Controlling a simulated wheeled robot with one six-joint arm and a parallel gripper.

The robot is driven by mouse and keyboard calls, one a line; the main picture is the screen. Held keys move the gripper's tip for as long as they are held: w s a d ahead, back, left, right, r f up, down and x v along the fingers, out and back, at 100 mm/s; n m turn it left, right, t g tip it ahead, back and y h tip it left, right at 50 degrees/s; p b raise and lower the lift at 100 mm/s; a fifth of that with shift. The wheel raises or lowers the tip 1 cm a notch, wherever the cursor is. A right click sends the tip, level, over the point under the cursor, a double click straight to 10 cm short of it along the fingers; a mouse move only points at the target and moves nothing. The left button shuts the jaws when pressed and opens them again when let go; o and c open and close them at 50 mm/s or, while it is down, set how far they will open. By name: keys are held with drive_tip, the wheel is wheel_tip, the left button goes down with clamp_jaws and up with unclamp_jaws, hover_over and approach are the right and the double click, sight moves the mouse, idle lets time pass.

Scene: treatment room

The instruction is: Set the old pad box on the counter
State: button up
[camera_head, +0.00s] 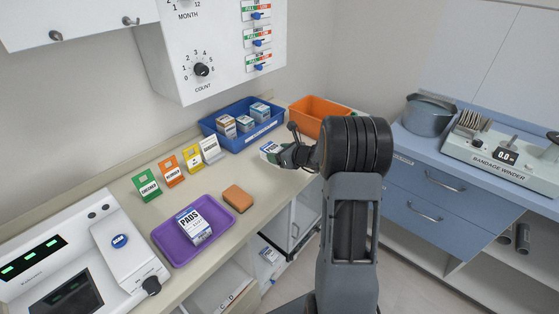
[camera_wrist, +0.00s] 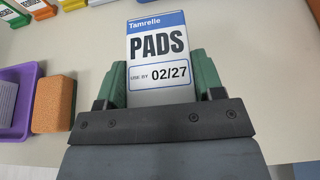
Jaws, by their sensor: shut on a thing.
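A white and blue box (camera_head: 270,148) is between the jaws of my gripper (camera_head: 283,154), over the right part of the counter (camera_head: 222,172). In the wrist view the held box (camera_wrist: 158,45) reads "Tamrelle PADS" with use-by date 02/27. The green fingers of my gripper (camera_wrist: 160,85) are shut on its two sides. Whether its underside touches the counter, I cannot tell. Another box marked PADS (camera_head: 193,224) lies in the purple tray (camera_head: 166,238); its date is too small to read.
An orange-brown sponge (camera_head: 237,198) lies beside the purple tray. Several coloured label stands (camera_head: 172,173) line the wall side. A blue bin (camera_head: 236,142) with several boxes and an orange bin (camera_head: 318,113) stand behind my gripper. Bare counter lies between sponge and gripper.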

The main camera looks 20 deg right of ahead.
drive_tip(key=shift+w+d+f, duration=0.35)
drive_tip(key=shift+w+f, duration=0.1)
drive_tip(key=shift+f, duration=0.2)
drive_tip(key=shift+f+p, duration=0.3)
drive_tip(key=shift+f, duration=1.2)
drive_tip(key=shift+f, duration=0.15)
drive_tip(key=o, duration=0.9)
drive_tip(key=shift+o, duration=0.2)
